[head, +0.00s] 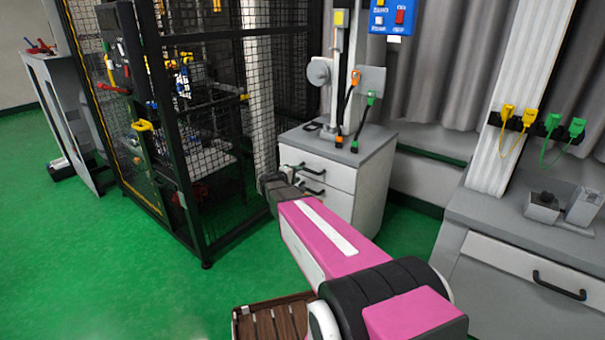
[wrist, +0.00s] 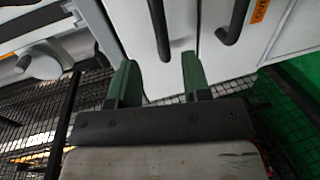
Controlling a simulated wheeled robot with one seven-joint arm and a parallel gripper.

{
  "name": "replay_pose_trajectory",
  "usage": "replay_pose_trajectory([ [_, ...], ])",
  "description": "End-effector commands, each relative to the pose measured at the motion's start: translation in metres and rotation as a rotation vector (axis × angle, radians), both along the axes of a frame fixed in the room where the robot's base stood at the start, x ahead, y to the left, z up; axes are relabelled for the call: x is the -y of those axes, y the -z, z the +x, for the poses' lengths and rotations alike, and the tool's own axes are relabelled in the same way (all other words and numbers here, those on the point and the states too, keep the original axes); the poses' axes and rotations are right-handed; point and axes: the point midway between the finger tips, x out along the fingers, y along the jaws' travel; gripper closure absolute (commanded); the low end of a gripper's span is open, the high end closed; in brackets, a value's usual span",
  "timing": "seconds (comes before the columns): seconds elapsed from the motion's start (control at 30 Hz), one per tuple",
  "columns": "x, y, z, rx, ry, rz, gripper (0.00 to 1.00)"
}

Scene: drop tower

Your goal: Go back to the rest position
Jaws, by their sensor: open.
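My gripper (wrist: 158,80) shows in the wrist view with its two green fingers apart and nothing between them. In the head view my pink arm reaches forward from the lower right. Its dark end, with my gripper (head: 290,174) at the tip, is in front of the drawers of a grey-white cabinet (head: 328,195). The fingers are small and partly hidden there. In the wrist view the white drawer fronts (wrist: 178,30) with dark handles are beyond the fingertips. I cannot tell whether the fingers touch them.
A black mesh cage (head: 205,120) stands left of the cabinet, close to my arm's end. A post with hanging orange and green connectors (head: 350,100) rises from the cabinet top. A grey bench (head: 510,225) stands at right. Green floor (head: 90,270) is open at left.

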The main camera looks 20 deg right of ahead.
Motion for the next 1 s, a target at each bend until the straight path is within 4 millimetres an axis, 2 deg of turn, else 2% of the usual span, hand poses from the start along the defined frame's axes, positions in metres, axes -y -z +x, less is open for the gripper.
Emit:
replay_pose_trajectory([
  [0.2, -0.013, -0.003, -0.009, 0.0, 0.0, 0.0, 0.56],
  [0.53, -0.013, -0.003, -0.01, -0.001, 0.001, 0.002, 0.56],
  [0.63, -0.011, -0.001, -0.017, -0.007, 0.015, 0.025, 0.56],
  [0.77, -0.004, 0.009, -0.042, -0.029, 0.07, 0.116, 0.56],
  [1.0, -0.001, 0.041, -0.119, -0.121, 0.234, 0.424, 0.56],
])
